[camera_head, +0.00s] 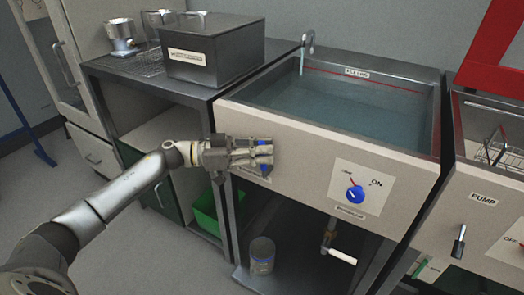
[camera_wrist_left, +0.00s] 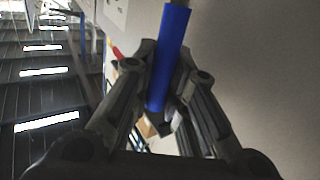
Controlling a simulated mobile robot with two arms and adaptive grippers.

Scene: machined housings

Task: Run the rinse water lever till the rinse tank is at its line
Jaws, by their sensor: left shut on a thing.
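The rinse tank (camera_head: 232,108) is a basin in a pale-fronted bench, with a red line (camera_head: 365,81) along its inner back wall under a label. Bluish water (camera_head: 335,105) fills much of it, its surface close below the line; the exact gap is hard to tell. A thin stream (camera_head: 302,63) falls from the spout (camera_head: 308,40) at the back left corner. My left gripper (camera_head: 262,156) is at the left of the tank's front, shut on the blue lever (camera_head: 264,143). The lever's blue handle (camera_wrist_left: 170,55) lies between the fingers in the wrist view. My right gripper is out of view.
A blue knob (camera_head: 355,193) with an ON mark is on the same front, to the right. A PUMP panel with a black lever (camera_head: 458,241) is farther right. A dark box (camera_head: 212,55) stands on the left bench. A white-handled valve (camera_head: 340,256) shows below the tank.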

